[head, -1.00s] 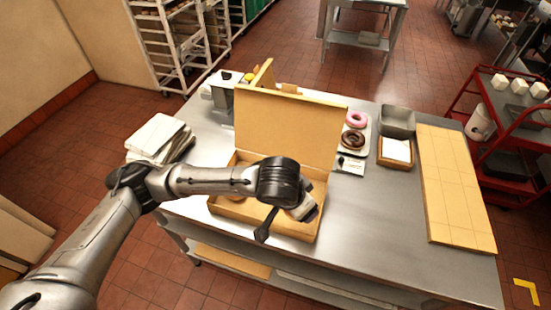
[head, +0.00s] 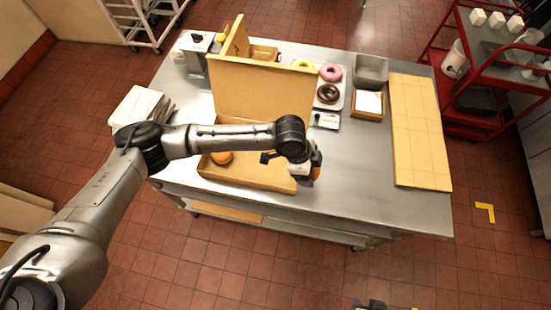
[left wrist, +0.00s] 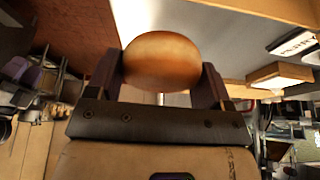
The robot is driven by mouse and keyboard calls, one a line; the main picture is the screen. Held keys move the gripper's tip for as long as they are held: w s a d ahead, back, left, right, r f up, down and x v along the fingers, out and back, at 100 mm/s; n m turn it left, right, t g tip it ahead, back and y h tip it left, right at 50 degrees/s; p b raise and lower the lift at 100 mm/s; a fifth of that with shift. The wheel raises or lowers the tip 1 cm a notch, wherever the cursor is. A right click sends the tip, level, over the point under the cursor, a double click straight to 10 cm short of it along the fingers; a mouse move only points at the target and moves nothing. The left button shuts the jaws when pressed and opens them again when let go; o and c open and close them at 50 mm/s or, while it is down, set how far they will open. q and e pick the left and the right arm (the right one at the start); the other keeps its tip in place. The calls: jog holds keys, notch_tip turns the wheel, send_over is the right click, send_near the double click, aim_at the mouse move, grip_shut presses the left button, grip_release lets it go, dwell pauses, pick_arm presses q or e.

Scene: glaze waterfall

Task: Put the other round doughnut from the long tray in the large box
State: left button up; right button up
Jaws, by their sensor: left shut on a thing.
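My left gripper (head: 312,173) is shut on a round, golden-brown doughnut (left wrist: 162,61), gripped between both fingers in the left wrist view. In the head view the gripper is at the right edge of the large box (head: 246,176), and the held doughnut is mostly hidden there. The box is open, its lid (head: 262,92) standing up at the back. Another round orange-brown doughnut (head: 222,157) lies in the box's left part. The tray (head: 343,101) behind on the right holds pink, chocolate and yellow ring doughnuts. A dark piece at the bottom edge may be my right gripper; its jaws cannot be made out.
A smaller open box (head: 264,53) stands behind the large lid. A metal bin (head: 371,70), a small box with white paper (head: 367,104) and a wooden board (head: 420,140) are at the right. The steel table (head: 357,165) is clear before the board.

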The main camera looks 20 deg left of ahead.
pick_arm(q)
send_over(284, 164)
jog(key=s, duration=0.2)
jog(key=f, duration=0.5)
jog(key=shift+w+d, duration=0.2)
jog(key=shift+d, duration=0.1)
jog(key=shift+f, duration=2.05)
jog(key=shift+f, duration=0.15)
jog(key=o, duration=0.9)
jog(key=shift+o, duration=0.2)
jog(key=v, duration=1.2)
jog(key=shift+p, duration=0.3)
jog(key=shift+d, duration=0.1)
